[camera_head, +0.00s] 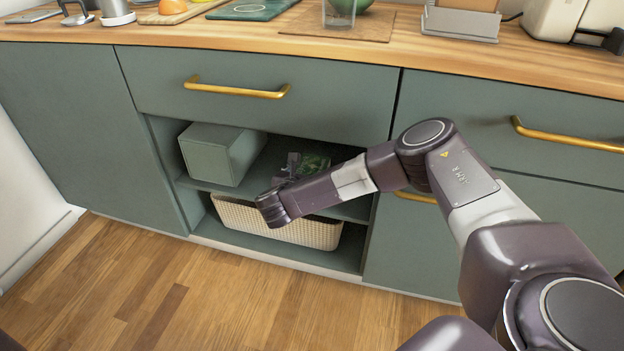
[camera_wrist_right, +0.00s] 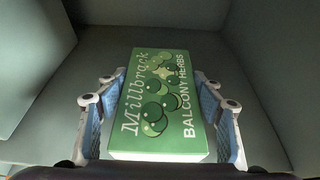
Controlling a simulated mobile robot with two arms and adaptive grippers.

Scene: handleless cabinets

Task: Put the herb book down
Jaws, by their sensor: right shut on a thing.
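The herb book (camera_wrist_right: 160,105) is green with white lettering reading "Millbrack" and "Balcony Herbs". In the head view it is a small green patch (camera_head: 316,162) inside the open middle shelf, partly hidden by my right arm. My right gripper (camera_wrist_right: 154,90) has one finger on each side of the book and is shut on it. In the head view this gripper (camera_head: 292,167) reaches into the shelf opening, mostly behind its own wrist. I cannot tell whether the book touches the shelf board (camera_head: 345,209). My left gripper is not in view.
A grey-green box (camera_head: 213,155) stands on the same shelf, left of the gripper. A cream basket (camera_head: 310,232) sits in the compartment below. A drawer with a brass handle (camera_head: 237,89) is above the opening. The wooden countertop (camera_head: 200,32) holds several kitchen items.

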